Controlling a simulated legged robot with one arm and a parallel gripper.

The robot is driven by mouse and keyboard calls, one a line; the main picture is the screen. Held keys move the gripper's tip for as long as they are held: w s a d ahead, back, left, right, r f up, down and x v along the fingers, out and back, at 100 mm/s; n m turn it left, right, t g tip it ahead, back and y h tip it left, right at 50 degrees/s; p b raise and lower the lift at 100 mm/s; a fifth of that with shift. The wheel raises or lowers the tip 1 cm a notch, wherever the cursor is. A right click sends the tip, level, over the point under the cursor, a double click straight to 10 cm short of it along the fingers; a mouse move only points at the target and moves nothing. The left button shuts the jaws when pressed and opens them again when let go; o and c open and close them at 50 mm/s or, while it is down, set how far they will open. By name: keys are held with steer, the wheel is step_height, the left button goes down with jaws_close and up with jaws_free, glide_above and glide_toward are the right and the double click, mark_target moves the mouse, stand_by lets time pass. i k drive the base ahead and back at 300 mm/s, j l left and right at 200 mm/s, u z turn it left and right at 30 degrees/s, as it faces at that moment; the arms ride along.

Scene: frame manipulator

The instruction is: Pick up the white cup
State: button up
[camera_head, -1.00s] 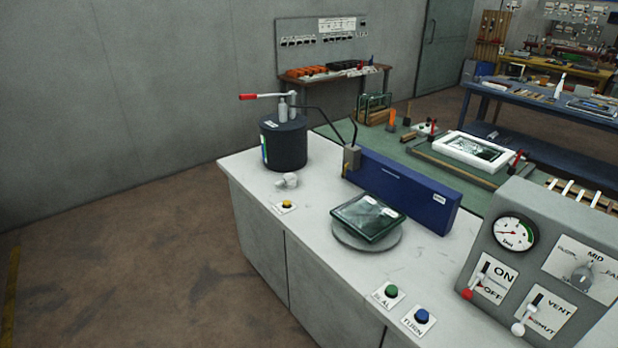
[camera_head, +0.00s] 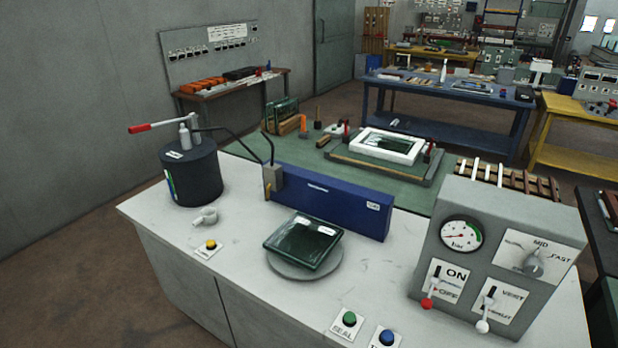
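A small white object (camera_head: 205,216) that looks like a cup lies on the pale bench top. It is just in front of the dark cylindrical pot and behind the yellow button. It is too small to tell whether it stands upright or lies on its side. My gripper is not in view.
The dark pot (camera_head: 190,172) with a red-handled lever stands behind it. A blue box (camera_head: 330,200), a dark green block on a round plate (camera_head: 304,262) and a grey control box (camera_head: 500,250) share the bench top (camera_head: 240,285). Floor is open at left (camera_head: 70,270).

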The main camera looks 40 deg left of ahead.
mark_target(207, 214)
steer(key=j+z, duration=0.15)
steer(key=j, duration=0.25)
steer(key=k+j+z, duration=0.1)
steer(key=j, duration=0.3)
steer(key=k+j+z, duration=0.15)
steer(key=j, duration=0.25)
steer(key=k+j+z, duration=0.1)
steer(key=j, duration=0.3)
steer(key=k+j+z, duration=0.15)
steer(key=j, duration=0.25)
steer(key=k+j+z, duration=0.1)
steer(key=j, duration=0.25)
steer(key=k+j, duration=0.2)
steer(key=j, duration=0.2)
steer(key=k+j, duration=0.2)
steer(key=j, duration=0.15)
steer(key=k+j, duration=0.15)
steer(key=j, duration=0.25)
steer(key=k+j, duration=0.2)
steer(key=j, duration=0.2)
steer(key=k+j, duration=0.2)
steer(key=j, duration=0.15)
steer(key=k+j, duration=0.2)
steer(key=j, duration=0.2)
steer(key=z, duration=0.05)
